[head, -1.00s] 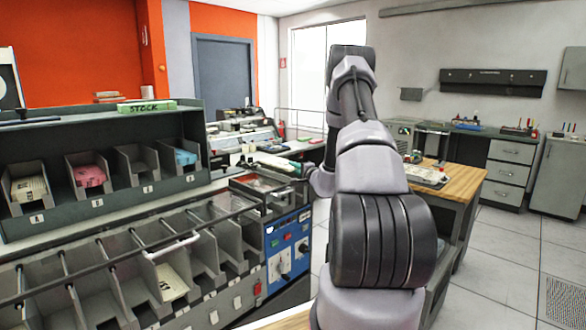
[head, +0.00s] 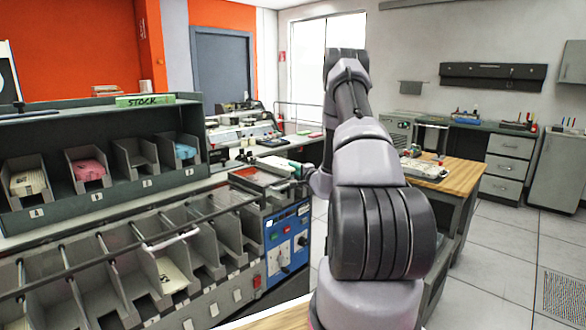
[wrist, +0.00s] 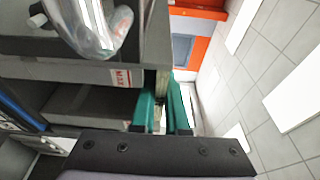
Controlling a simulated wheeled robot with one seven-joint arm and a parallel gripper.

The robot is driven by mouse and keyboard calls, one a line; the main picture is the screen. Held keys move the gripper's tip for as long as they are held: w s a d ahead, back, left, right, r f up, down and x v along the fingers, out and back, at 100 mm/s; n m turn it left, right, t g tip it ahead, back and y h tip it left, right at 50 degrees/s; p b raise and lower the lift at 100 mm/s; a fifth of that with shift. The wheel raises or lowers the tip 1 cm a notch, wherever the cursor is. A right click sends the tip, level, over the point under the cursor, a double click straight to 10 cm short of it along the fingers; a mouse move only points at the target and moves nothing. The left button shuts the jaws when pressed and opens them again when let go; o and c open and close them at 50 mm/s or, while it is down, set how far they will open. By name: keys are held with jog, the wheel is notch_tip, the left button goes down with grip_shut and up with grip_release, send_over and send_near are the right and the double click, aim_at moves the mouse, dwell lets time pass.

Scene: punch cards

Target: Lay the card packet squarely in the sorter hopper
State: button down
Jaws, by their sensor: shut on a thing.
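The sorter hopper (head: 256,178) is the open tray with reddish insides on top of the blue-panelled sorter. In the wrist view its grey wall (wrist: 90,70) carries a red "MAX" label, with a clear plastic piece above it. My gripper (head: 292,184) is at the hopper's right side, small and partly hidden by my arm. In the wrist view its green fingers (wrist: 164,105) are closed on the card packet (wrist: 162,84), of which only a thin pale edge shows between them. The packet is right beside the hopper wall; I cannot tell whether they touch.
A rack of grey pockets (head: 170,265) with rails across it runs along the left front. Behind it is a stock shelf (head: 85,195) with bins of coloured cards. A wooden-topped table (head: 432,178) stands right of my arm. The tiled floor (head: 500,260) at the right is clear.

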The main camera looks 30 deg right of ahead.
jog(key=shift+f, duration=0.1)
jog(key=shift+f, duration=4.45)
jog(key=c, duration=0.8)
grip_release()
jog(key=shift+c, duration=0.2)
jog(key=shift+s+f, duration=0.1)
jog(key=s+d, duration=0.1)
jog(key=s, duration=0.9)
jog(key=shift+s, duration=0.3)
